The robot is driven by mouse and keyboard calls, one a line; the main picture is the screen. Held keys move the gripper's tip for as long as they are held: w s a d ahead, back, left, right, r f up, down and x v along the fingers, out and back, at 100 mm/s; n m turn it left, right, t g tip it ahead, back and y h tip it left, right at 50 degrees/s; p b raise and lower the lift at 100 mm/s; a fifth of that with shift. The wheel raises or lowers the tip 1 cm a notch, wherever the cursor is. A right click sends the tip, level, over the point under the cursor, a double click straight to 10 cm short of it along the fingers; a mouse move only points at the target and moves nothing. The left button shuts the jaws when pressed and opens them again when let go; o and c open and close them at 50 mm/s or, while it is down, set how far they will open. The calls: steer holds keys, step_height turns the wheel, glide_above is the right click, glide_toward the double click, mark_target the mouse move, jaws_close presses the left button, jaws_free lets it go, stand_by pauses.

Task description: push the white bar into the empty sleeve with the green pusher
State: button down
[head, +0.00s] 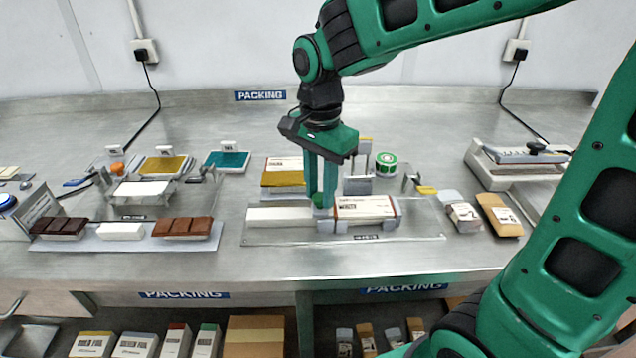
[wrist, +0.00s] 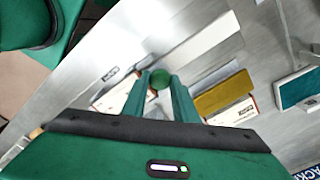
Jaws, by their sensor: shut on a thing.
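My gripper (head: 321,203) is shut on the green pusher, whose round green end (wrist: 161,78) shows between the fingertips in the wrist view. The long white bar (head: 278,217) lies flat on the clear plate (head: 285,238), left of the gripper; it also shows in the wrist view (wrist: 205,40). The white and brown printed sleeve (head: 366,208) lies in line with it on the right, held between grey blocks. My fingers are above where bar and sleeve come close. They hide part of the join, so I cannot tell whether the bar touches or enters the sleeve.
A left tray (head: 130,243) holds dark and brown bars and a short white bar. Behind the plate are a gold-topped block (head: 283,180) and a green-white roll (head: 386,164). Wrapped packs (head: 497,214) lie right. The bench front (head: 300,262) is clear.

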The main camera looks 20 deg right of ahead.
steer(key=shift+w+d+r, duration=0.2)
steer(key=shift+w+d, duration=0.1)
steer(key=shift+d, duration=0.1)
steer(key=c, duration=1.4)
jaws_free()
steer(key=shift+d, duration=0.1)
steer(key=shift+s+f, duration=0.1)
steer(key=shift+s, duration=0.05)
step_height(320, 180, up, 11)
steer(key=shift+f, duration=0.15)
